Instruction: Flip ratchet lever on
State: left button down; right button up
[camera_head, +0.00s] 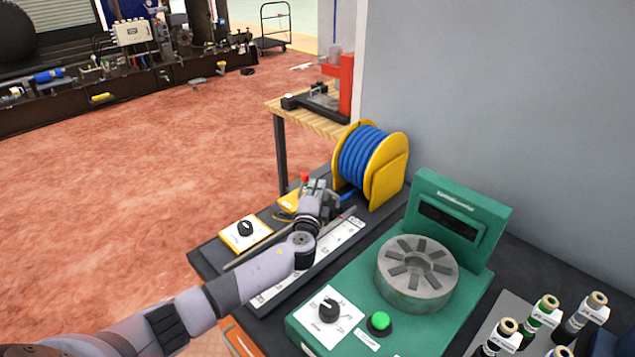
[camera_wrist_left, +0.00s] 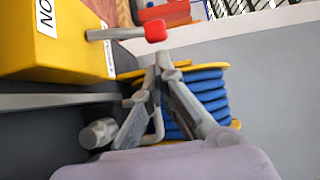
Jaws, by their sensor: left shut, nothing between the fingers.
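The ratchet lever has a red knob (camera_head: 304,178) that shows just behind my left gripper (camera_head: 318,185). In the left wrist view the lever (camera_wrist_left: 115,33) is a grey rod ending in the red knob (camera_wrist_left: 155,31). It comes out of a yellow box (camera_wrist_left: 50,50) with a white label, partly cut off, reading "NO". The box also shows in the head view (camera_head: 287,203), partly hidden by my gripper. My left gripper (camera_wrist_left: 162,58) is shut and empty, its fingertips close to the red knob. I cannot tell if they touch. My right gripper is not in view.
A yellow reel of blue hose (camera_head: 366,160) stands just beyond my left gripper. A dial panel (camera_head: 245,232) lies to the left. A green machine (camera_head: 460,205) with a round grey chuck (camera_head: 415,285) stands to the right, with several bottles (camera_head: 545,310) beside it.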

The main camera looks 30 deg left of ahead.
pick_arm(q)
jog(key=shift+x, duration=1.1)
